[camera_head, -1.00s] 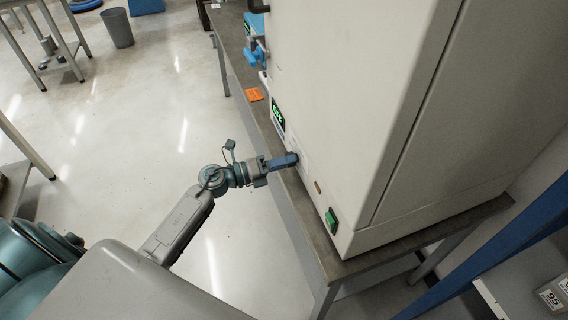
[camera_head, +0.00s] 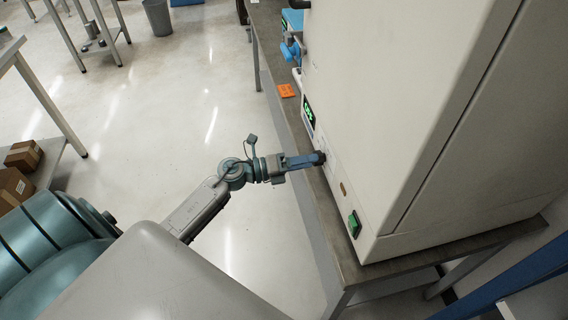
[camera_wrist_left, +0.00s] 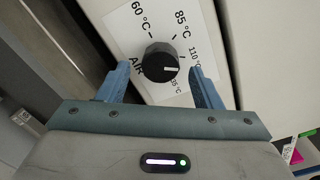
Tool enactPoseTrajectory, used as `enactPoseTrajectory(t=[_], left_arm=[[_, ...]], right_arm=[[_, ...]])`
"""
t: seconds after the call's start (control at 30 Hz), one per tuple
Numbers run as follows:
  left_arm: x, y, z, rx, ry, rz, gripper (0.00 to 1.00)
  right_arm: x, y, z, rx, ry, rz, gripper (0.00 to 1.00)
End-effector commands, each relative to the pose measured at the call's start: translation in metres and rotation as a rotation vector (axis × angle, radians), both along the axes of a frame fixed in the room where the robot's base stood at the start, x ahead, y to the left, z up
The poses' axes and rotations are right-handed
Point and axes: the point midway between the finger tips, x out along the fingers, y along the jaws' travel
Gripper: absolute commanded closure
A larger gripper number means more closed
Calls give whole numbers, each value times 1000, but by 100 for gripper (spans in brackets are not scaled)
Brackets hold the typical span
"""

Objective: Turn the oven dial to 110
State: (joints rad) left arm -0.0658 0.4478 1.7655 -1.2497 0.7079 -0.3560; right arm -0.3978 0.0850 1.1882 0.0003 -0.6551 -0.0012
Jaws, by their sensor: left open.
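The oven dial is a round black knob (camera_wrist_left: 160,62) with a white mark, on a white label plate with temperatures. In the left wrist view its mark points right, near the 110 °C label (camera_wrist_left: 195,56) and the partly hidden label below it. 60 °C and 85 °C are printed above. My left gripper (camera_wrist_left: 159,72) is open, one blue finger on each side of the dial, with gaps visible. In the head view the left gripper (camera_head: 306,161) reaches the front of the large pale oven (camera_head: 400,90), at the dial. My right gripper is not in view.
The oven stands on a grey bench (camera_head: 292,115). A green-lit display (camera_head: 308,112) and a green switch (camera_head: 354,224) flank the dial on the front. An orange card (camera_head: 287,90) and blue equipment (camera_head: 291,50) are farther along. The floor beside the bench is clear.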

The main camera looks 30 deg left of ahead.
Motion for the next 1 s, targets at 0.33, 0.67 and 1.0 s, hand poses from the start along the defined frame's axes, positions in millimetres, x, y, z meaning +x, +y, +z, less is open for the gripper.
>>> enactPoseTrajectory(t=[0.33,0.67,1.0], left_arm=[[-42,41,-4,5,5,-2,41],[-62,61,-2,1,4,-2,41],[-63,63,-1,0,2,0,41]], right_arm=[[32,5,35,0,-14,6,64],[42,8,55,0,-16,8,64],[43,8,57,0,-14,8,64]])
